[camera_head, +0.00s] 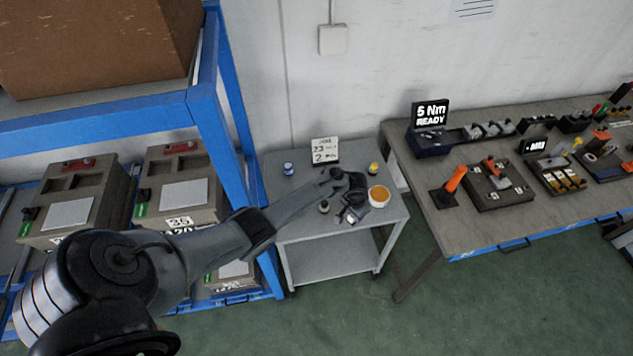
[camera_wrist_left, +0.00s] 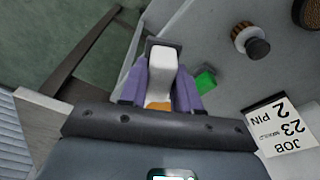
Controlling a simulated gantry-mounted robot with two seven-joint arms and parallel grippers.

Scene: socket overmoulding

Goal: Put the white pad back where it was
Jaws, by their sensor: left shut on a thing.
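My left gripper (camera_head: 352,192) is over the small grey cart (camera_head: 300,232) in the head view. In the left wrist view its two purple fingers (camera_wrist_left: 160,92) are shut on a white piece, which I take to be the white pad (camera_wrist_left: 163,75). A dark grey plate shows at the pad's far end and an orange patch at its near end. I cannot tell whether the pad touches the cart top. My right gripper is in neither view.
A white-rimmed orange bowl (camera_head: 379,196), a yellow-capped bottle (camera_head: 373,168), a blue-and-white jar (camera_head: 288,168) and a job card (camera_head: 324,150) stand on the cart. A green block (camera_wrist_left: 205,80) lies beside the fingers. A blue rack (camera_head: 225,110) is left; a workbench (camera_head: 440,215) is right.

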